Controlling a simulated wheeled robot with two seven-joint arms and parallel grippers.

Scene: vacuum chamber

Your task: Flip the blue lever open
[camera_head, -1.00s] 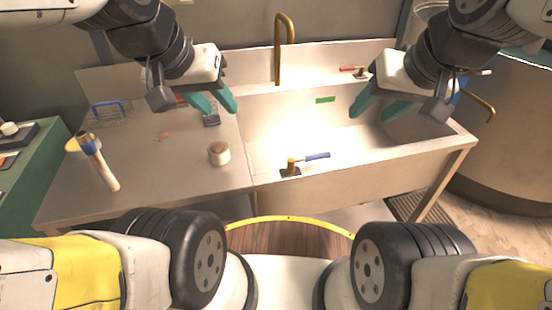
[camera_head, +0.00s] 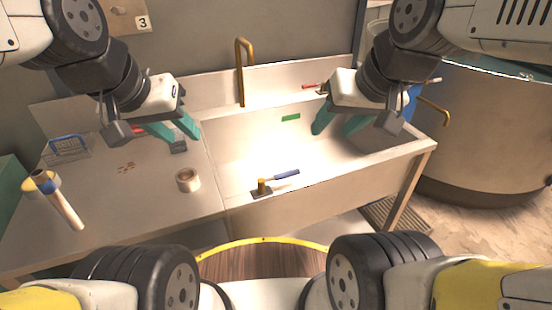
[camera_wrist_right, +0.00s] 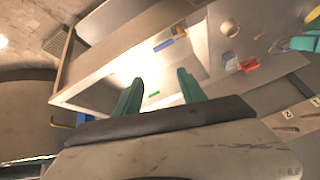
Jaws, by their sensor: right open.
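The lever points right and slightly back along the rim. It also shows in the right wrist view (camera_wrist_right: 163,45), beyond my fingers. My right gripper (camera_head: 332,131) is open and empty above the sink, behind and to the right of the lever in the picture. My left gripper (camera_head: 181,136) has its green fingers apart, above the counter left of the sink. Neither gripper touches the lever.
A brass faucet (camera_head: 241,72) rises behind the sink. A red-handled valve (camera_head: 312,87) sits on the back rim. A large round vessel (camera_head: 480,140) stands right.

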